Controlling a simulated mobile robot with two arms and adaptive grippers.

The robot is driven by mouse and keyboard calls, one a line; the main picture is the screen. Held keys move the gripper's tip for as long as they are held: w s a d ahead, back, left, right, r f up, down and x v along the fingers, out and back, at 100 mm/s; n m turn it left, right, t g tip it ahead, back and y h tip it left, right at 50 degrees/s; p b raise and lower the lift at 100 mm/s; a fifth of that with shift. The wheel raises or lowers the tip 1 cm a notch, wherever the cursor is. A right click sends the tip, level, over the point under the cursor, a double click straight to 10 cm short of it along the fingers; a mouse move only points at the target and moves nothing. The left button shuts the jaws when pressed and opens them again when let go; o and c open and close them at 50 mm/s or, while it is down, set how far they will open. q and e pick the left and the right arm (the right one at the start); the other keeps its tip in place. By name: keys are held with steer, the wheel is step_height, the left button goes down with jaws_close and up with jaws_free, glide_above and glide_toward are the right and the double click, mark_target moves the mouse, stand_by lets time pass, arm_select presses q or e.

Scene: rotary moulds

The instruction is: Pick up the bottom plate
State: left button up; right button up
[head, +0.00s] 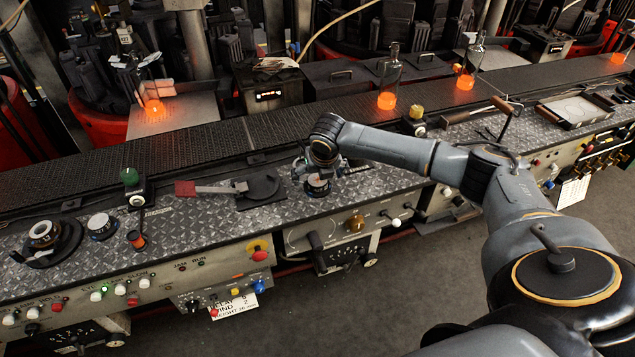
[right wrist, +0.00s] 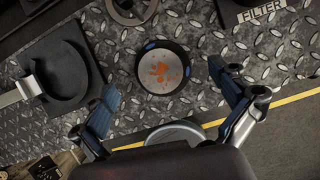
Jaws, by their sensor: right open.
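The round plate (head: 318,189), which I take to be the bottom plate, lies on the patterned metal deck below my right gripper (head: 320,172). In the right wrist view it is a dark-rimmed disc with a grey face, orange marks and blue spots on its rim (right wrist: 160,69). My right gripper (right wrist: 160,82) is open, with one blue-tipped finger on each side of the plate in the picture, apart from it. The gripper partly hides the plate in the head view. My left gripper does not show.
A black round mould part (right wrist: 62,75) on a dark pad lies left of the plate, with a light handle. A ring (right wrist: 130,8) lies above it and a FILTER label (right wrist: 262,9) at upper right. Glowing bottles (head: 387,85) stand on the conveyor behind.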

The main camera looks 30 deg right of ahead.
steer(key=shift+x, duration=1.3)
steer(key=c, duration=1.7)
steer(key=shift+w+r, duration=0.1)
steer(key=shift+r, duration=0.05)
steer(key=shift+c, duration=0.9)
steer(key=shift+w+d+r, duration=0.1)
steer(key=shift+r, duration=0.35)
step_height(320, 180, up, 2)
steer(key=shift+r, duration=0.15)
steer(key=s+a+r+b, duration=0.3)
steer(key=a+r, duration=0.6)
steer(key=a, duration=0.5)
steer(key=shift+r+b, duration=0.4)
steer(key=shift+b, duration=0.15)
